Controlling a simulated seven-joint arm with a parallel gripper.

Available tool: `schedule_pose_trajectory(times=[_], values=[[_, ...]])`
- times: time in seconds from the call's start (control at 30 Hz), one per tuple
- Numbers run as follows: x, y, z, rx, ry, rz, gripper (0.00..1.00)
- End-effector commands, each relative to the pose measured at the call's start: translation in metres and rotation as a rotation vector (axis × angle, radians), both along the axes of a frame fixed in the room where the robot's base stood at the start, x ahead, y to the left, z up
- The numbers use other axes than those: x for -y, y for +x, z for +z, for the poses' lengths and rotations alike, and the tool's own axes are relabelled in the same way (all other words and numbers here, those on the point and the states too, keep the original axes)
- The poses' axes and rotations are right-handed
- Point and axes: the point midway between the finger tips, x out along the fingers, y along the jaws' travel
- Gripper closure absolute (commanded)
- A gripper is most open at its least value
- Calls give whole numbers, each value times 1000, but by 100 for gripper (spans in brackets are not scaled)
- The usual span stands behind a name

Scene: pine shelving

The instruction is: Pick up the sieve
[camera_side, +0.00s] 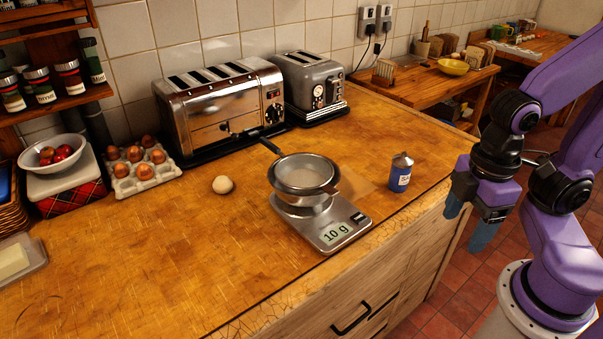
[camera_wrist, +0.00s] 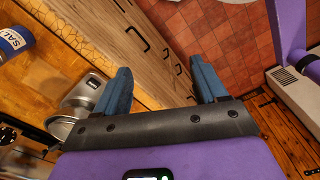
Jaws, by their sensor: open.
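The sieve (camera_side: 303,172) is a round metal mesh strainer with a dark handle pointing back toward the toasters. It rests over a metal bowl (camera_side: 304,201) on a kitchen scale (camera_side: 318,240) whose display reads 10 g. My gripper (camera_side: 468,220) is open and empty, off the counter's right front edge, well to the right of the sieve. In the wrist view its two blue fingers (camera_wrist: 160,70) are spread apart, over the drawers and tiled floor. The scale (camera_wrist: 88,90) and the round metal rim of the stack (camera_wrist: 62,128) show at the left there.
A blue salt container (camera_side: 400,174) stands between the sieve and my gripper. An egg (camera_side: 222,185) lies left of the scale. Two toasters (camera_side: 222,105) (camera_side: 313,88) stand behind. An egg tray (camera_side: 140,180) is further left.

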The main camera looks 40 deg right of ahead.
Motion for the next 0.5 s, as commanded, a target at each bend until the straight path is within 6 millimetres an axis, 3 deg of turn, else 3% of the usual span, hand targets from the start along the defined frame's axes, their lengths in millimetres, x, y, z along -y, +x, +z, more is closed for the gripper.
schedule_pose_trajectory(times=[0.07,0.37,0.5], values=[[0,0,0,0,0,0,51],[-1,2,1,2,1,-5,51],[-14,20,6,12,13,-54,51]])
